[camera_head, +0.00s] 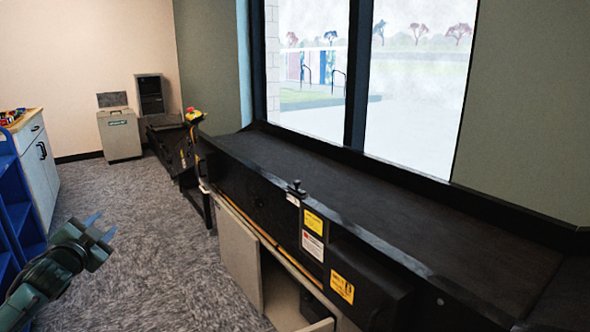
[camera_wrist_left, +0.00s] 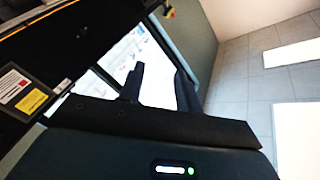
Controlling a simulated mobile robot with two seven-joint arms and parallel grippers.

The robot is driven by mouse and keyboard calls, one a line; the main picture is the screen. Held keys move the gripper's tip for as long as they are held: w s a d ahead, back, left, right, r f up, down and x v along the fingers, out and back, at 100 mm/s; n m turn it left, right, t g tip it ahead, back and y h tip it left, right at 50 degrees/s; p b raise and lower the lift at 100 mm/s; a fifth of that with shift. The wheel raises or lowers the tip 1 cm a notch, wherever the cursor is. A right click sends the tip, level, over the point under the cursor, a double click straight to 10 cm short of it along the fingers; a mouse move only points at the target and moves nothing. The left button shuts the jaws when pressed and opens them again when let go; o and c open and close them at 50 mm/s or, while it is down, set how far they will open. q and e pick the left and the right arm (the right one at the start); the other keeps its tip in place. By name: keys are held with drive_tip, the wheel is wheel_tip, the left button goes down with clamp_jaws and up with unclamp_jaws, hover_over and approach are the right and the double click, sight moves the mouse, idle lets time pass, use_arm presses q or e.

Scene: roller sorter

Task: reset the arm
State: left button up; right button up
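My left gripper (camera_head: 100,230) is at the lower left of the head view, held above the carpet. Its two bluish fingers stand apart with nothing between them. In the left wrist view the dark fingers of my left gripper (camera_wrist_left: 160,88) also show apart and empty, with the window behind them. My right gripper does not show in either view.
A long black roller sorter (camera_head: 390,215) runs under the window on the right, with yellow labels and a partly open cabinet below. A blue shelf (camera_head: 18,215) and white cabinet (camera_head: 40,165) stand left. A grey bin (camera_head: 120,135) stands far back. Carpet between is clear.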

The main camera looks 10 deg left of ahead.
use_arm(q)
drive_tip(key=s+d+f+g+h, duration=0.1)
drive_tip(key=s+d+f+h, duration=0.3)
drive_tip(key=d+f, duration=0.65)
drive_tip(key=s+d+f+g+h, duration=0.15)
drive_tip(key=s+d+f, duration=0.5)
drive_tip(key=d, duration=0.65)
drive_tip(key=s+d+r+n+h, duration=0.1)
drive_tip(key=s+d+n+h, duration=0.25)
drive_tip(key=s+d, duration=1.25)
wheel_tip(320, 180, up, 8)
drive_tip(key=s+d+g+y+p, duration=0.1)
drive_tip(key=g+p, duration=0.3)
drive_tip(key=p, duration=1.5)
drive_tip(key=shift+s+p, duration=0.3)
drive_tip(key=shift+s, duration=0.15)
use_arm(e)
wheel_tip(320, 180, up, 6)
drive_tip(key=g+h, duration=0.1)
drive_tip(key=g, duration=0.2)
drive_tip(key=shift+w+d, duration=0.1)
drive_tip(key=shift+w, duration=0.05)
